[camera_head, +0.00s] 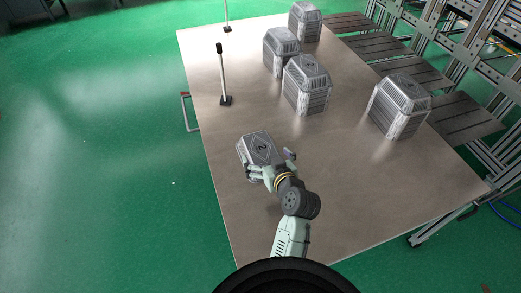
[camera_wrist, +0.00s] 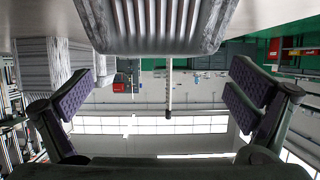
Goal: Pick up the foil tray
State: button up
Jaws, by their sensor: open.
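The foil tray (camera_head: 257,146) is a low grey metallic piece with slanted sides and a dark mark like a "2" on top. It lies on the table, left of its near middle. In the wrist view its ribbed side (camera_wrist: 160,42) fills the top middle, with the picture upside down. My gripper (camera_head: 271,164) is at the tray's near edge, and its fingers partly hide that edge. In the wrist view my gripper (camera_wrist: 165,85) is open, with purple pads at left and right and nothing clearly between them. Whether a finger touches the tray I cannot tell.
The metal table (camera_head: 350,190) is clear to the right of the tray. Taller grey ribbed boxes stand at the back (camera_head: 307,85) and at the right (camera_head: 400,106). A thin post (camera_head: 222,75) stands at the left edge. Slatted racks (camera_head: 410,75) line the right side.

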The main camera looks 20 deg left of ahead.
aim_at(261, 149)
jog(key=shift+p+x, duration=0.95)
jog(key=shift+x, duration=2.2)
jog(key=shift+w+d, duration=0.1)
jog(key=shift+d, duration=0.1)
jog(key=shift+c, duration=0.4)
jog(key=c, duration=0.6)
